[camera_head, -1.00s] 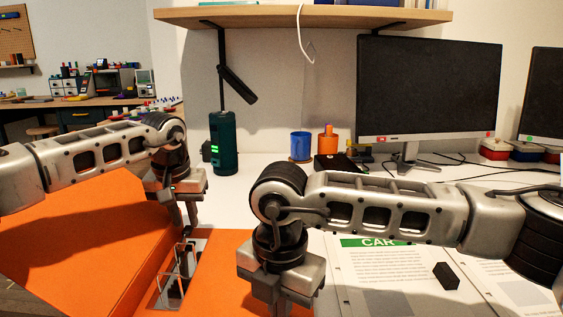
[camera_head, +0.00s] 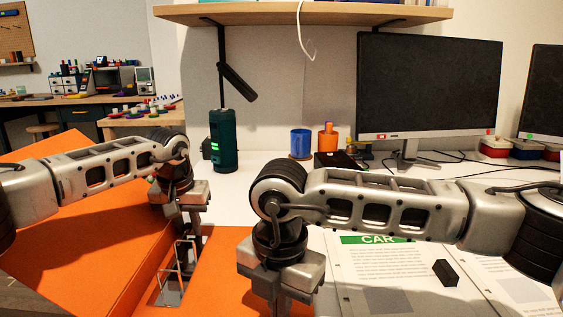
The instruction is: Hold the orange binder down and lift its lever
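The orange binder lies open at the lower left. Its left cover (camera_head: 95,235) is tilted up, and its right part (camera_head: 220,262) lies flat on the desk. The metal ring mechanism with its lever (camera_head: 176,272) sits between them, with thin wire parts standing up. My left gripper (camera_head: 190,232) points down at the far end of this mechanism, close to the metal; contact is unclear. My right gripper (camera_head: 283,304) points down over the binder's right part, its tips at the picture's lower edge. Whether either gripper is open or shut is not clear.
Printed sheets, one headed CAR (camera_head: 385,262), lie right of the binder with a small black block (camera_head: 446,272) on them. Behind are a dark green cylinder (camera_head: 223,145), a blue cup (camera_head: 300,143), an orange holder (camera_head: 328,142) and a monitor (camera_head: 428,85). A shelf (camera_head: 300,15) hangs above.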

